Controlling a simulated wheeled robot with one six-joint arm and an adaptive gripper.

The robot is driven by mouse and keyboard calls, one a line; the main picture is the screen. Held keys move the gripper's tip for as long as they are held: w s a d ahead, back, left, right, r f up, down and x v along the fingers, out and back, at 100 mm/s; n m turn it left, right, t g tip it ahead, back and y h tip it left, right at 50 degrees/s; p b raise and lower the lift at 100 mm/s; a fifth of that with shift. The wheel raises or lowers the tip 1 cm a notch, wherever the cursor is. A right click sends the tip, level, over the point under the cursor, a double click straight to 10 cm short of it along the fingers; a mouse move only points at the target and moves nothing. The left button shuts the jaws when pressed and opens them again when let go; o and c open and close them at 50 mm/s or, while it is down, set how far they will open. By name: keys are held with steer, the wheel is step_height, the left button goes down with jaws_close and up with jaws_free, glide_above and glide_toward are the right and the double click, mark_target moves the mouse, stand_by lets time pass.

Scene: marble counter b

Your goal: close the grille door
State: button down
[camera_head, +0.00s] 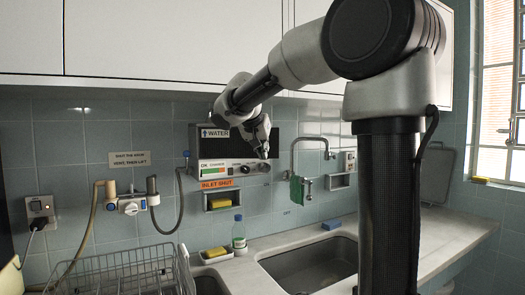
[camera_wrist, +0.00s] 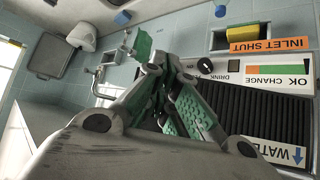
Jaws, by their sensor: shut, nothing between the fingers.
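The water unit on the tiled wall has a black ribbed grille door (camera_wrist: 265,110), seen close and upside down in the wrist view. I cannot tell how far open the door stands. My gripper (camera_head: 264,152) is in front of the unit, its fingers pointing down and right. In the wrist view the gripper (camera_wrist: 154,62) is shut and empty, its tips near the black knob (camera_wrist: 205,66). Contact with the unit cannot be told.
An "INLET SHUT" label (camera_head: 217,184) and a niche with a yellow sponge (camera_head: 220,203) are below the unit. A tap (camera_head: 310,141) and green cloth (camera_head: 297,190) are to its right. A bottle (camera_head: 238,230), wire rack (camera_head: 125,272) and sink (camera_head: 312,265) are below.

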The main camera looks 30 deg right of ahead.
steer(key=w+d+n+t+y, duration=0.2)
steer(key=w+d+n+y, duration=0.2)
steer(key=w, duration=0.6)
steer(key=d+n, duration=0.2)
steer(key=d, duration=0.1)
steer(key=shift+w, duration=0.4)
steer(key=shift+r, duration=0.15)
